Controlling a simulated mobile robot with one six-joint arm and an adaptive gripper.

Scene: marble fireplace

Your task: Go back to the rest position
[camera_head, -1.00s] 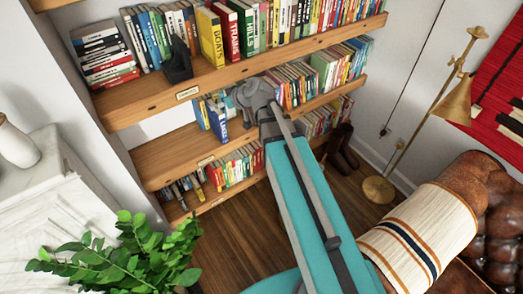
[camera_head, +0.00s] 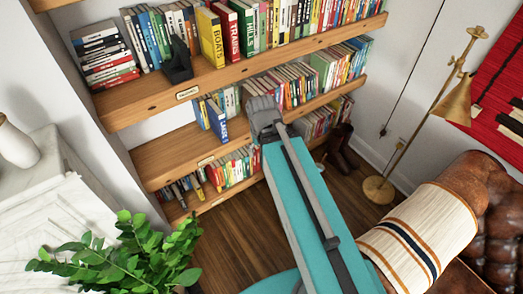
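My teal arm (camera_head: 300,200) reaches up from the bottom edge toward the bookcase. Its grey far end (camera_head: 264,112) shows in front of the middle shelf, at the row of books. I cannot make out any fingers there, so whether my gripper is open or shut does not show. No held object is visible.
The wooden bookcase holds many books, with a blue book (camera_head: 217,121) leaning on the middle shelf (camera_head: 170,160) left of my arm. A green plant (camera_head: 125,258) and white mantel (camera_head: 45,200) are at left. A brass lamp (camera_head: 455,103) and leather armchair (camera_head: 485,180) are at right.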

